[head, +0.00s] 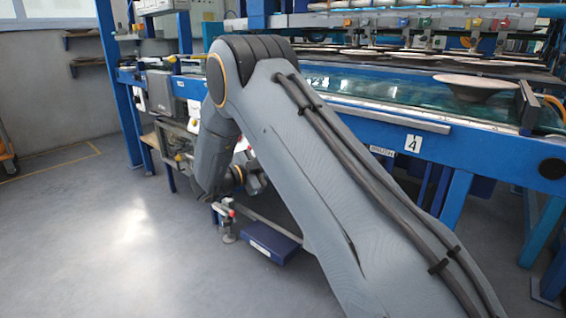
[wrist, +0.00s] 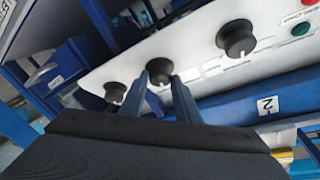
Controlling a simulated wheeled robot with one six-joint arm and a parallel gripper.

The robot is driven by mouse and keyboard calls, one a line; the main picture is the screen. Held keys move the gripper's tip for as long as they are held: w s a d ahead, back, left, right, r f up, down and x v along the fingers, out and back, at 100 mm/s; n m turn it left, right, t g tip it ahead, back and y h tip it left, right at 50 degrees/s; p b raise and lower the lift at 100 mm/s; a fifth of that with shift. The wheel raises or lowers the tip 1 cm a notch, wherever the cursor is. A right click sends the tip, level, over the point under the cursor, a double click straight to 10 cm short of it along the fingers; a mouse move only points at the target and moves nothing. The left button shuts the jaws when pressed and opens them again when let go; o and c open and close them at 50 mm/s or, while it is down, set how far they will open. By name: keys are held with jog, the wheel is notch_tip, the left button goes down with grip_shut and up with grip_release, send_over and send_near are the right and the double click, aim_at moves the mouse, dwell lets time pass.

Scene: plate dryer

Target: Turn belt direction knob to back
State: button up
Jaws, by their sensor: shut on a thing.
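A white control panel (wrist: 200,61) carries three black knobs in the wrist view. My gripper (wrist: 162,82) has its two fingers on either side of the middle knob (wrist: 159,67) and is shut on it. The panel's labels are too small to read, so I cannot tell which knob is named belt direction.
A red button (wrist: 308,2) and a green button (wrist: 300,29) sit right of the knobs. A blue beam with a "2" label (wrist: 268,105) runs below the panel. The blue dryer frame (head: 345,122) stands behind my arm; the floor (head: 110,240) at left is clear.

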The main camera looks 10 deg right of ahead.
jog(key=shift+w+m+g, duration=0.1)
jog(key=shift+m+g, duration=0.9)
jog(key=shift+m, duration=0.6)
jog(key=o, duration=1)
jog(key=shift+a, duration=0.15)
jog(key=shift+p+v, duration=1.15)
jog(key=shift+v, duration=2.65)
